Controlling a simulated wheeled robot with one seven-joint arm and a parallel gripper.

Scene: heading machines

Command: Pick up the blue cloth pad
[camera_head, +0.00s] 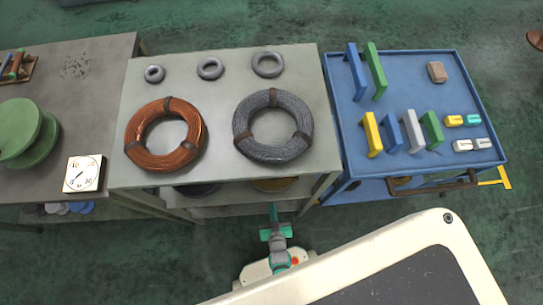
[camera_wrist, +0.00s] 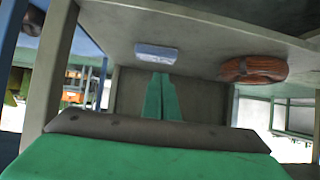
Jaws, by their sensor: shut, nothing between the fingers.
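A flat pale-blue pad (camera_wrist: 156,53), which looks like the blue cloth pad, lies on the grey lower shelf of the middle table in the wrist view, which appears upside down. In the head view I cannot make it out; the tabletop seems to hide it. My gripper (camera_head: 274,210) is low in front of the middle table, pointing at it. Its green fingers (camera_wrist: 160,80) are together with nothing between them. In the wrist picture the tips end just below the pad; a gap shows no contact that I can tell.
A copper coil (camera_wrist: 252,69) lies near the pad on the shelf. Table legs (camera_wrist: 50,60) frame the opening. The middle tabletop (camera_head: 222,100) overhangs the shelf and carries copper and grey coils. A blue cart (camera_head: 408,90) stands at right, a grey table (camera_head: 90,130) at left.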

